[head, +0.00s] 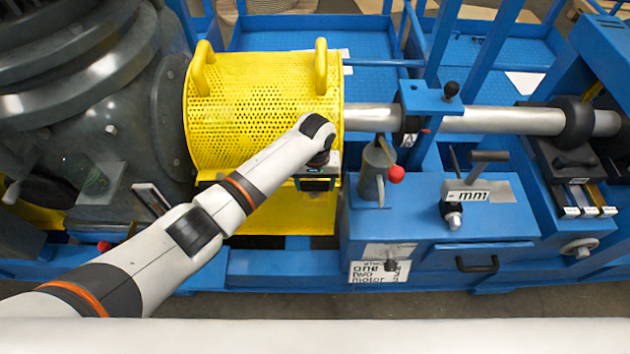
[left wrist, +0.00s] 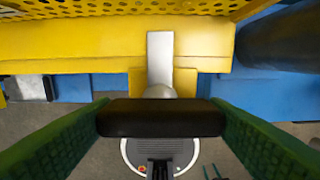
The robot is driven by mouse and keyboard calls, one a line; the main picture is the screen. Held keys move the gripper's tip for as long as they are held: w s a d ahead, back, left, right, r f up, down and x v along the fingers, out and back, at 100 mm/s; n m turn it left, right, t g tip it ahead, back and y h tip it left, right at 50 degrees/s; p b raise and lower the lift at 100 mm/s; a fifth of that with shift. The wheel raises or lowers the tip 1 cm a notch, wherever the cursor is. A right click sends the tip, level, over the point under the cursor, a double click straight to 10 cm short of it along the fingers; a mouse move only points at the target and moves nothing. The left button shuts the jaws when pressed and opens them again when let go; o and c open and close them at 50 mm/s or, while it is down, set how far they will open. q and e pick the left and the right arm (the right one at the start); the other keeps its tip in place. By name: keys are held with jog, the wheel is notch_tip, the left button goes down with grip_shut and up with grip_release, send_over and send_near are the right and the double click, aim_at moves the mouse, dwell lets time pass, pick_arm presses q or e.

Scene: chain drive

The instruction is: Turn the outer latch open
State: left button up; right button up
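The outer latch shows in the left wrist view as a pale metal strip (left wrist: 160,58) on the yellow guard's lower edge, with a rounded knob and a black bar-shaped grip (left wrist: 160,118) at its near end. My left gripper (left wrist: 160,108) has its two green fingers wide apart, one at each end of the black grip. Whether they touch it I cannot tell. In the head view my left wrist (head: 318,135) is at the front right of the perforated yellow guard (head: 255,95) and mostly hides the latch. My right gripper is in neither view.
A blue machine frame with a drawer cabinet (head: 430,225) stands right of the guard. A shaft (head: 500,120) runs right from the guard. A dark housing (head: 80,110) is at left.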

pick_arm(q)
jog(key=c, duration=0.3)
jog(key=shift+m, duration=0.3)
jog(key=m+p, duration=0.1)
jog(key=m, duration=0.1)
jog(key=shift+r+m+p, duration=0.1)
jog(key=shift+m+p, duration=0.2)
jog(key=shift+p, duration=0.05)
jog(key=m+p, duration=0.1)
jog(key=m, duration=0.3)
jog(key=m+p, duration=0.1)
jog(key=m, duration=0.4)
jog(key=shift+m, duration=0.4)
jog(key=m, duration=0.4)
jog(key=shift+m, duration=0.4)
